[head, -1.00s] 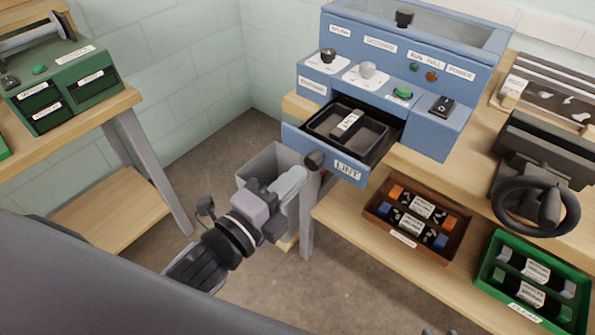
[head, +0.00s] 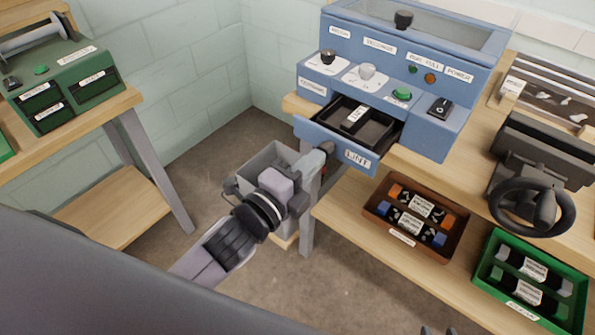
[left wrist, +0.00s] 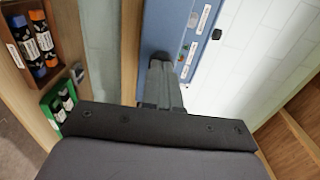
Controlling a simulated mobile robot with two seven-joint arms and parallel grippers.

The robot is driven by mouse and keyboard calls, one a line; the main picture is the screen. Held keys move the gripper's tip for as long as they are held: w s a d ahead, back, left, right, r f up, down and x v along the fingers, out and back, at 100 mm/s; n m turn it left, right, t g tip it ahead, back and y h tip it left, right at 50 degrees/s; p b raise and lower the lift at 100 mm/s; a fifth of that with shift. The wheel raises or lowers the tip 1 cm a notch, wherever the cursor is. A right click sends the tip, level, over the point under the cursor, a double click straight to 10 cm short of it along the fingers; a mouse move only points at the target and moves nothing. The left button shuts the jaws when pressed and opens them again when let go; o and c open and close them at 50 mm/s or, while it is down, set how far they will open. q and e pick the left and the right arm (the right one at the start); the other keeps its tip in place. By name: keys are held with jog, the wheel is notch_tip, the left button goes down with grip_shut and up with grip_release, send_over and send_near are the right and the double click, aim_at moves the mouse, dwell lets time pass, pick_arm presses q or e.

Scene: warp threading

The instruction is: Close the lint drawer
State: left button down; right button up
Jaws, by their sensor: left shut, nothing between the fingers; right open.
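The blue lint drawer (head: 335,143), with a LINT label on its front, is partly open in the blue machine (head: 440,75). Its black inside with a divider and a white label shows from above. My left gripper (head: 327,149) is shut and empty. Its dark fingertips are against the left part of the drawer front, or very close to it, and hide a piece of it. In the left wrist view the closed fingers (left wrist: 161,75) reach to the blue surface. My right gripper (head: 437,331) just shows its tips, apart, at the bottom edge.
A brown tray (head: 418,218) and a green tray (head: 530,277) sit on the lower shelf. A handwheel (head: 533,207) is at the right. A green machine (head: 65,85) is on the left table.

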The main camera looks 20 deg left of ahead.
aim_at(342, 134)
pick_arm(q)
jog(key=x, duration=1)
jog(key=shift+w+d, duration=0.1)
jog(key=shift+w, duration=0.15)
jog(key=shift+w+d, duration=0.1)
jog(key=shift+w, duration=0.1)
jog(key=shift+r, duration=0.15)
pick_arm(e)
jog(key=shift+s, duration=0.2)
pick_arm(q)
jog(key=shift+w, duration=0.1)
pick_arm(e)
jog(key=shift+s, duration=0.1)
